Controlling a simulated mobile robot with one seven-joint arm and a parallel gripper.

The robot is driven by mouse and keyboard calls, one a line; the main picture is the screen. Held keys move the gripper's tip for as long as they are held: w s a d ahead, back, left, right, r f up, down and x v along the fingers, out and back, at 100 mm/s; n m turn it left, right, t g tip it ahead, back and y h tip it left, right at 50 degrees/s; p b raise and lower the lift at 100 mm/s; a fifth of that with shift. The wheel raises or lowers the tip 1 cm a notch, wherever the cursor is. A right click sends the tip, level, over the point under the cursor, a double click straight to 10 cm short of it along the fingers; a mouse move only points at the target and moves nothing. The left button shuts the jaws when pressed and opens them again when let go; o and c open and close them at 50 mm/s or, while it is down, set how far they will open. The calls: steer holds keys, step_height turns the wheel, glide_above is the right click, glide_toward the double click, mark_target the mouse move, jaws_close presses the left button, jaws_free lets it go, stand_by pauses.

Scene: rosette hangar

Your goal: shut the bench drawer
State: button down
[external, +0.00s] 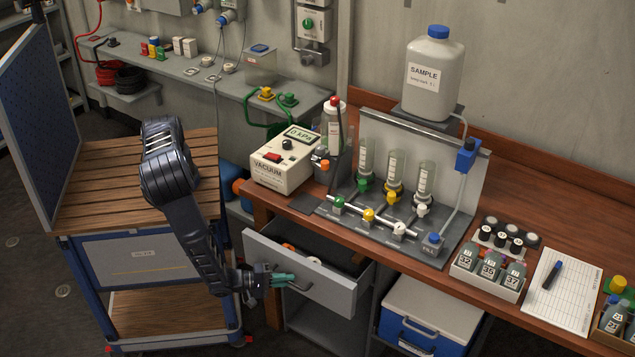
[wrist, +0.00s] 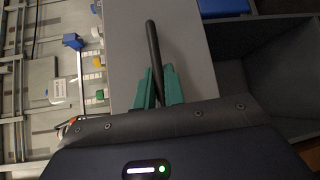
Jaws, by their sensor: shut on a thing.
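The bench drawer (external: 335,297) is grey and stands pulled out from under the wooden bench, its inside partly visible with some small items in it. Its dark bar handle (external: 304,287) is on the front panel. My gripper (external: 288,279), with teal fingers, is at the left part of the handle and shut on it. In the wrist view, the teal fingers (wrist: 158,88) sit on both sides of the dark handle bar (wrist: 152,45), in front of the plain grey drawer front (wrist: 192,60). The fingers hide part of the handle.
A blue and white cooler (external: 425,318) stands under the bench, right of the drawer. A wooden-topped cart (external: 95,190) stands at the left beside my arm. The bench top (external: 540,215) carries a vacuum unit (external: 285,165), a tube manifold (external: 385,210) and a vial box (external: 487,281).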

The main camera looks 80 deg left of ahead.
steer(key=w+a, duration=1.1)
steer(key=shift+w+a, duration=0.15)
steer(key=shift+a, duration=0.2)
steer(key=c, duration=1.5)
jaws_free()
steer(key=shift+w, duration=0.1)
steer(key=shift+s+r, duration=0.1)
steer(key=shift+s, duration=0.5)
steer(key=s, duration=0.6)
steer(key=s+r, duration=0.1)
steer(key=s, duration=0.2)
steer(key=shift+s+r, duration=0.1)
steer(key=shift+s, duration=0.25)
steer(key=shift+r, duration=0.1)
